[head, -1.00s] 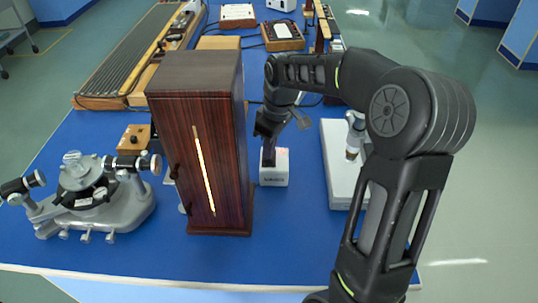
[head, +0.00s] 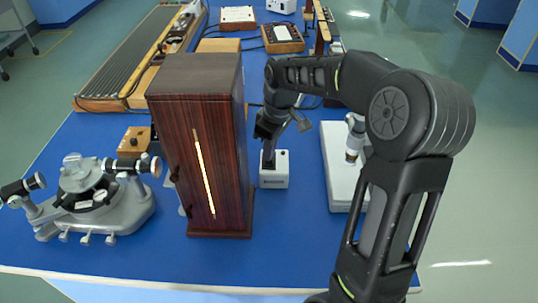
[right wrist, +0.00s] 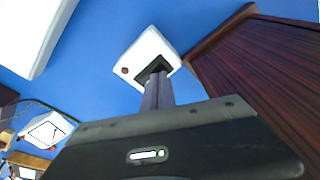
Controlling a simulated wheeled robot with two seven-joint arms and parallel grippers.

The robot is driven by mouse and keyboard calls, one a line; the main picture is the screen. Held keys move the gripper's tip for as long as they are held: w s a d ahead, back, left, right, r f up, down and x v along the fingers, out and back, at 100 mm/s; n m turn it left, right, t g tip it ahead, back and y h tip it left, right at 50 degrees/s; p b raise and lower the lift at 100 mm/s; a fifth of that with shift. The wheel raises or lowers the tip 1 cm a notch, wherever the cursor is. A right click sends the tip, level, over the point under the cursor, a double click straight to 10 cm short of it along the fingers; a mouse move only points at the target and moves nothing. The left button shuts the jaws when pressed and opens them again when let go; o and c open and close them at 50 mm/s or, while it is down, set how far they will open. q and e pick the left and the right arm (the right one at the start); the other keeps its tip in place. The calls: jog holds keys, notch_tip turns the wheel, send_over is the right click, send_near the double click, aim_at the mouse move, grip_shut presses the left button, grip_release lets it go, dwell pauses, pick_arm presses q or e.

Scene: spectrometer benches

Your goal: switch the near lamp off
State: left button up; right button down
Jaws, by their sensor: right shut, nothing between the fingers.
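The near lamp is a tall dark-wood housing (head: 202,150) with a bright pale slit down its front. To its right stands a small white switch box (head: 274,182) with a dark label on its front. In the right wrist view the white box (right wrist: 140,52) shows a black switch recess and a dark red dot on top. My right gripper (head: 269,160) points down, its shut, empty fingers at the black switch. The fingertips (right wrist: 156,78) appear to touch the switch and hide part of it. My left gripper is not in view.
A grey spectrometer (head: 90,200) stands left of the housing. A white slab (head: 340,165) with a small upright instrument lies right of the box. A long ribbed wooden bench (head: 135,60) and other boxes are behind. The blue tabletop is clear in front.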

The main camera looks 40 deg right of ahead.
notch_tip(320, 180, up, 6)
jog(key=p, duration=0.4)
dwell(0.6)
